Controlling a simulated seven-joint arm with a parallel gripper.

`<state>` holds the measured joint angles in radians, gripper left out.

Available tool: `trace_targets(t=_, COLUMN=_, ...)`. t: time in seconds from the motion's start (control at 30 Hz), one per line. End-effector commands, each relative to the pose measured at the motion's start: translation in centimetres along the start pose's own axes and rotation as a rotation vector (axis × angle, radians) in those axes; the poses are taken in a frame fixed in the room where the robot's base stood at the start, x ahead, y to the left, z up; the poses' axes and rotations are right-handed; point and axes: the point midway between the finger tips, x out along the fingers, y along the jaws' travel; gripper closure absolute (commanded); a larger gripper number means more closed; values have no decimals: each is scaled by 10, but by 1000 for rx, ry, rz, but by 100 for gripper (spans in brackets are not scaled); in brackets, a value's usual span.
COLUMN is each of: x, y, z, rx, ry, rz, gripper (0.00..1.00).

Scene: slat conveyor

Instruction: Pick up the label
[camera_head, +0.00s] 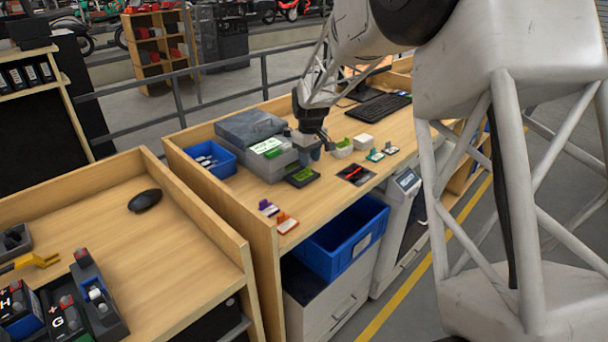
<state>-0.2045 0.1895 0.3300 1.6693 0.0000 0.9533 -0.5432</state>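A white-and-green label (268,146) shows on the front top of a grey label printer (247,127) on the wooden bench. It looks like the label, but its print is too small to read. My gripper (316,154) is low over the bench, just right of the printer and to the right of the label. It appears apart from the label. Its fingers are small and partly hidden by my wrist, so I cannot tell their opening or whether anything is between them.
A blue bin (209,160) stands left of the printer. A dark device with a green screen (301,177) lies in front. Raised wooden edges (221,206) border the bench.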

Motion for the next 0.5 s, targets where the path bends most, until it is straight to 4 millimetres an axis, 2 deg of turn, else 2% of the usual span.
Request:
trace_targets(t=0.23, x=28, y=0, z=0, rx=0, ry=-1, rz=-1, gripper=65)
trace_targets(t=0.5, x=34, y=0, z=0, rx=0, ry=0, rz=0, gripper=65)
